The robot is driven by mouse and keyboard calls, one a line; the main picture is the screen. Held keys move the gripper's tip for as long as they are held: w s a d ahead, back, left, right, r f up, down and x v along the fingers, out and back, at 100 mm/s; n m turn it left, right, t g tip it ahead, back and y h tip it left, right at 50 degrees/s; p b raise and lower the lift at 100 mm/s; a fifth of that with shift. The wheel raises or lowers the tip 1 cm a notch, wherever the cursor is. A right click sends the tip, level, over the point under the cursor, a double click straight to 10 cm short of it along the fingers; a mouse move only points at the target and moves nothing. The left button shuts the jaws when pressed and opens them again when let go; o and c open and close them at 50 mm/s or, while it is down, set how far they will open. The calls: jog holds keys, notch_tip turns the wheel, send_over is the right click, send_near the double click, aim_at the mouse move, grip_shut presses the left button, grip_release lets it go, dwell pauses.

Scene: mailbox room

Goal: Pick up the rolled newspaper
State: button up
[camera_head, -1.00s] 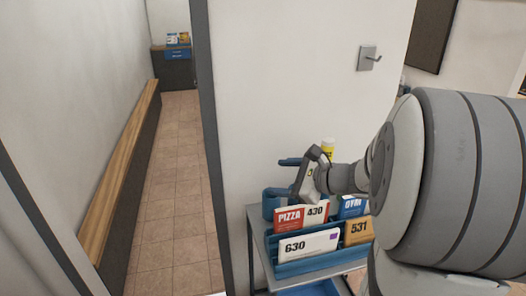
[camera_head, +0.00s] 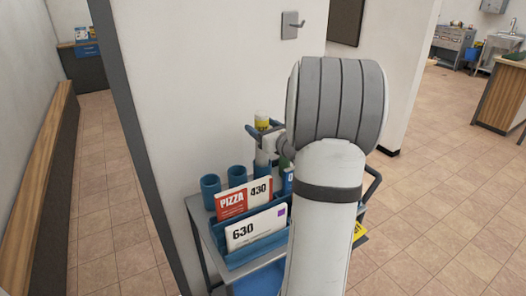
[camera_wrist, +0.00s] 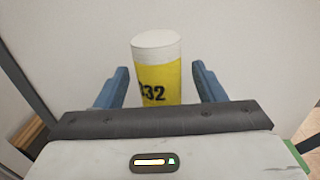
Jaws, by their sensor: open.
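The rolled newspaper (camera_wrist: 158,72) is a white roll with a yellow band marked "32" at its visible end. In the wrist view it stands upright between the two blue fingers of my gripper (camera_wrist: 160,90), with a gap on each side. My gripper is open and not touching it there.
A cart (camera_head: 203,232) holds blue cups (camera_head: 210,190) and a blue rack (camera_head: 240,258) with envelopes marked "PIZZA", "430" and "630". A wooden bench (camera_head: 38,190) is at the left. Tiled floor is open at the right.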

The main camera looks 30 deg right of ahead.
jog(key=shift+w, duration=1.2)
jog(key=shift+c, duration=0.4)
grip_shut()
